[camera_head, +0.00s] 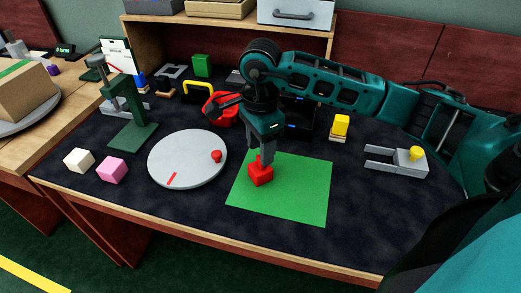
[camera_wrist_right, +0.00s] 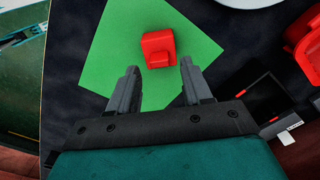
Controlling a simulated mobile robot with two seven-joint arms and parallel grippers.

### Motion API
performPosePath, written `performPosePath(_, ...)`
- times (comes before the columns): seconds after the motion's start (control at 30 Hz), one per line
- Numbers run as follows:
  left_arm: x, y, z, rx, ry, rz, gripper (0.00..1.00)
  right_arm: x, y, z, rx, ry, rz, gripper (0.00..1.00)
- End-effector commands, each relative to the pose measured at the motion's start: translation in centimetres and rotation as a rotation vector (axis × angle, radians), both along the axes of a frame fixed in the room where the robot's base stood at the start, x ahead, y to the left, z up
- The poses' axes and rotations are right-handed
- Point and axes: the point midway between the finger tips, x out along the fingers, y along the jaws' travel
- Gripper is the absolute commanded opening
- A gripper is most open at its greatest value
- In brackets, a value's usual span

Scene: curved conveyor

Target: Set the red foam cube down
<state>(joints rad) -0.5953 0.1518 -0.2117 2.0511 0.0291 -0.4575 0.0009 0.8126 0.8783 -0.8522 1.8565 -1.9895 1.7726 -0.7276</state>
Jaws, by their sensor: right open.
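The red foam cube (camera_head: 261,176) rests on a green mat (camera_head: 300,188) near the front of the dark table. In the right wrist view the red cube (camera_wrist_right: 158,44) lies on the green mat (camera_wrist_right: 110,65), ahead of the fingertips. My right gripper (camera_head: 262,159) is directly over the cube in the head view and partly covers its top. In the wrist view the two fingers of my right gripper (camera_wrist_right: 160,75) stand apart with nothing between them. Whether a fingertip still touches the cube cannot be told. My left gripper is not in view.
A round grey turntable (camera_head: 188,158) with a red knob stands left of the mat. White (camera_head: 79,160) and pink (camera_head: 112,170) cubes lie further left, near a green press (camera_head: 132,115). A grey fork-shaped fixture (camera_head: 400,160) is at right. The mat around the cube is clear.

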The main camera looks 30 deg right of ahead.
Motion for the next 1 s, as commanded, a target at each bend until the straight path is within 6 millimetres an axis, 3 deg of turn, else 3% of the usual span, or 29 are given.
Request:
performPosePath(0.2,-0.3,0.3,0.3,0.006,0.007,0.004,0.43,0.1,0.0,5.3,0.0,-0.006,0.001,0.49)
performPosePath(0.43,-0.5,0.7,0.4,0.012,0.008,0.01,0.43,0.1,0.0,8.9,0.0,-0.003,0.0,0.49)
performPosePath(0.6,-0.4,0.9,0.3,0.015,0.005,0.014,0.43,0.0,0.0,9.9,0.0,-0.001,0.001,0.49)
performPosePath(1.0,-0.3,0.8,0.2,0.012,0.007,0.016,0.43,0.0,0.0,10.0,0.0,0.0,0.001,0.49)
